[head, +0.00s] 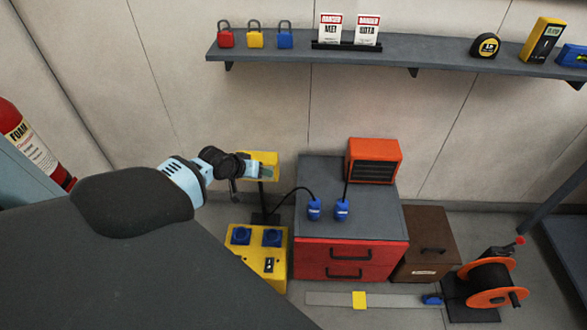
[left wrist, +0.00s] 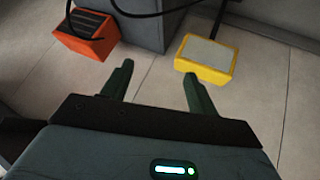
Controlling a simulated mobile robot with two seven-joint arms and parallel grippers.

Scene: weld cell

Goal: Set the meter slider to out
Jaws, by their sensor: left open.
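A flat grey strip (head: 395,300) lies on the floor in front of the red drawers, with a yellow block (head: 359,299) on it left of its middle. I cannot tell whether this is the meter slider. A yellow hand-held meter (head: 542,42) stands on the shelf at the upper right. My left gripper (head: 262,171) is at a yellow box (head: 263,155) on a black stand and partly hides it. In the left wrist view the gripper (left wrist: 158,70) is open and empty. A yellow box with a grey face (left wrist: 207,58) lies beyond its right finger, apart from it. My right gripper is not in view.
An orange heater (head: 374,161) and two blue plugs (head: 314,209) are on the grey cabinet top (head: 330,173). A yellow socket box (head: 276,264), brown box (head: 425,245) and orange cable reel (head: 492,284) stand around it. The shelf (head: 400,58) holds padlocks and danger tags.

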